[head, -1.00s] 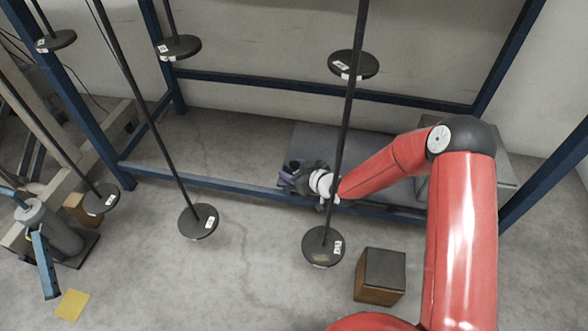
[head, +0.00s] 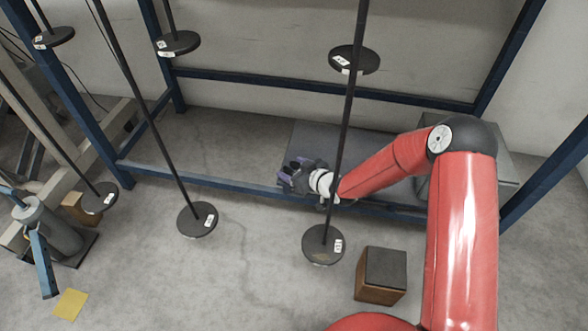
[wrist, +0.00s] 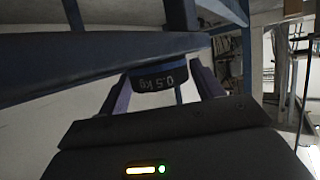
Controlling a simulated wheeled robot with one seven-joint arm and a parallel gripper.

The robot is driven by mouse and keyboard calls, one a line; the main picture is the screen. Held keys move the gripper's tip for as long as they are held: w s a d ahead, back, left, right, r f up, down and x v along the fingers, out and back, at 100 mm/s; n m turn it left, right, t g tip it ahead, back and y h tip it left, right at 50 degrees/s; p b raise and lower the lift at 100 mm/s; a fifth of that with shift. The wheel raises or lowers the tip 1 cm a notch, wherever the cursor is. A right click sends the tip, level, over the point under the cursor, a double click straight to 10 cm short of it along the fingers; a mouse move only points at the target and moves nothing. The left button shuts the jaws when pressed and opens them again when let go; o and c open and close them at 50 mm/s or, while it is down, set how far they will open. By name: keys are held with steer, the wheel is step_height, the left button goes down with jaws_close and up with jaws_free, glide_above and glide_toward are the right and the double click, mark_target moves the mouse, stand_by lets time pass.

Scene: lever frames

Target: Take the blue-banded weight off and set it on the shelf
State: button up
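A dark round weight (wrist: 161,79) marked 0.5 Kg shows in the wrist view, between the two purple fingers of my gripper (wrist: 161,84). In the head view my gripper (head: 293,170) is left of the near rod, over the edge of the grey shelf (head: 305,135) in the blue frame. The weight is too small and dark to make out there.
Black rods with labelled dark discs hang around: the near disc (head: 323,245) is just below my gripper in the picture, another disc (head: 197,219) is to the left. A blue beam (head: 215,183) runs along the frame. A dark-topped box (head: 382,275) stands on the floor.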

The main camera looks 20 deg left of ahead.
steer(key=shift+o, duration=1.2)
steer(key=shift+f, duration=0.1)
steer(key=p+v, duration=0.1)
steer(key=v, duration=0.6)
steer(key=shift+s+d+r, duration=0.15)
steer(key=shift+d+r, duration=0.1)
steer(key=shift+d, duration=0.05)
steer(key=w+d+r+m+t+h+p, duration=0.3)
steer(key=d+r+m+h+p, duration=0.5)
steer(key=d+r, duration=1.5)
steer(key=s+d+r+m+h+p, duration=0.15)
steer(key=s+d+r+h, duration=0.35)
steer(key=s+d+r, duration=0.6)
steer(key=s+d+r+m+g+p, duration=0.2)
steer(key=s+r+m, duration=0.2)
steer(key=s, duration=1)
steer(key=shift+d+r, duration=0.2)
steer(key=shift+r, duration=0.75)
